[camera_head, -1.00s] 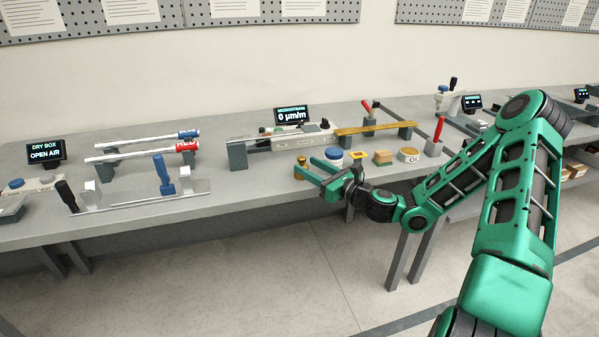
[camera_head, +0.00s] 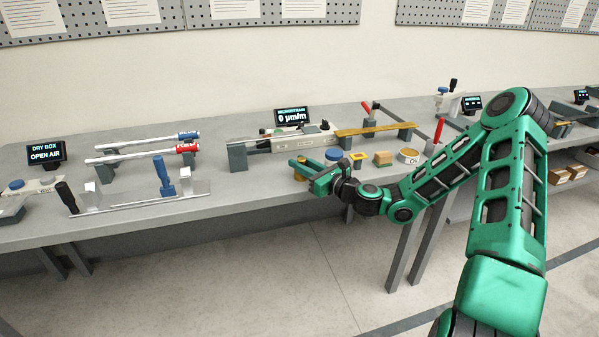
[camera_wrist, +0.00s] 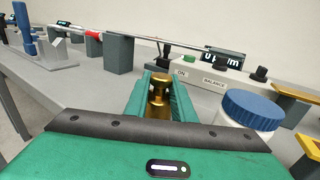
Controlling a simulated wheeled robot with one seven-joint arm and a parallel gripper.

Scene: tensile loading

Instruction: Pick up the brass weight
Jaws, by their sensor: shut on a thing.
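The brass weight (camera_wrist: 158,98) is a small golden cylinder with a narrow neck and a knob on top. It stands upright between the two green fingers of my gripper (camera_wrist: 160,92) in the wrist view. In the head view, the weight (camera_head: 300,174) shows at the bench's front edge, partly covered by my gripper (camera_head: 303,168). The fingers are shut on its sides. Its base is hidden, so I cannot tell whether it touches the bench.
A blue-lidded jar (camera_wrist: 250,110) stands close on the right of my gripper. The grey instrument with a beam (camera_head: 290,141) is behind. A clamp with a blue handle (camera_head: 164,178) is on the left.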

